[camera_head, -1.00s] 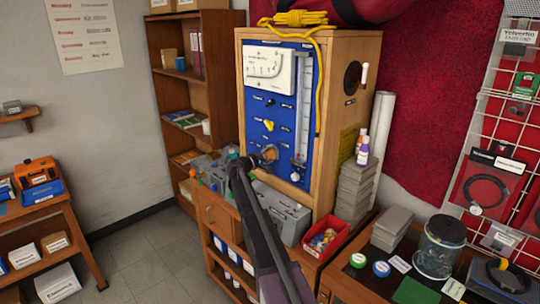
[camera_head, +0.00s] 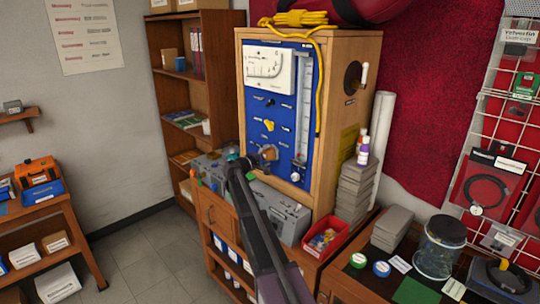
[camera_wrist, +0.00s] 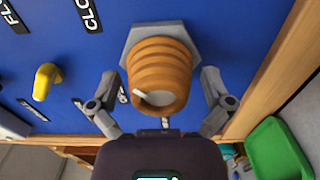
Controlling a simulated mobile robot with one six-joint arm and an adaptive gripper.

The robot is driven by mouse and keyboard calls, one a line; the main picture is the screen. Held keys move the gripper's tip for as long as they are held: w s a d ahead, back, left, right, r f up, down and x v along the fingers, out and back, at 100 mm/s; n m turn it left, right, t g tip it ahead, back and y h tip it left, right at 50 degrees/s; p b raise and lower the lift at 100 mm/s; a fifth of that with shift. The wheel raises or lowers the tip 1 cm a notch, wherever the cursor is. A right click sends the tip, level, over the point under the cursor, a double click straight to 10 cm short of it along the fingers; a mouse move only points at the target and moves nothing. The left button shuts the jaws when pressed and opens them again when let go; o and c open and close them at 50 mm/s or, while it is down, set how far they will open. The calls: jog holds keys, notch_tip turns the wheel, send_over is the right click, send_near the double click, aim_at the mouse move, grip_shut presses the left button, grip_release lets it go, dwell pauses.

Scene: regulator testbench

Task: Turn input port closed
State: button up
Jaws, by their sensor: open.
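A blue panel (camera_head: 284,100) on the front of a wooden cabinet carries a gauge, small knobs and a ribbed copper-coloured fitting (camera_head: 268,153). In the wrist view this fitting (camera_wrist: 158,68) sits on a grey hexagonal base and points toward the camera, with a pale mark in its end. My gripper (camera_wrist: 159,82) is open, with one finger on each side of the fitting and visible gaps between. In the head view my gripper (camera_head: 240,162) is small and partly unclear beside the fitting. A label partly reading "CLO" (camera_wrist: 88,14) is at the upper left.
A yellow knob (camera_wrist: 45,80) stands left of the fitting; it also shows in the head view (camera_head: 269,125). The cabinet's wooden edge (camera_wrist: 275,65) is close on the right. Grey boxes (camera_head: 277,210) and a red bin (camera_head: 326,236) stand below the panel.

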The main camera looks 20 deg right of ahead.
jog(key=v, duration=1)
jog(key=shift+a, duration=0.35)
jog(key=shift+s, duration=0.2)
jog(key=s+a+f+m+g+y, duration=0.2)
jog(key=s+f+y, duration=0.3)
jog(key=s, duration=0.5)
jog(key=s+a+f+m+g+y, duration=0.1)
jog(key=s+a+f+g+y, duration=0.15)
jog(key=s+f, duration=0.6)
jog(key=s+a+f+g+y, duration=0.1)
jog(key=s+a+y, duration=0.3)
jog(key=s, duration=0.5)
jog(key=s+a+f+y, duration=0.4)
jog(key=s+a, duration=0.4)
jog(key=s, duration=0.2)
jog(key=shift+a+m+g+y, duration=0.15)
jog(key=shift+m+g+y, duration=0.25)
jog(key=shift+y, duration=0.35)
jog(key=shift+s, duration=0.1)
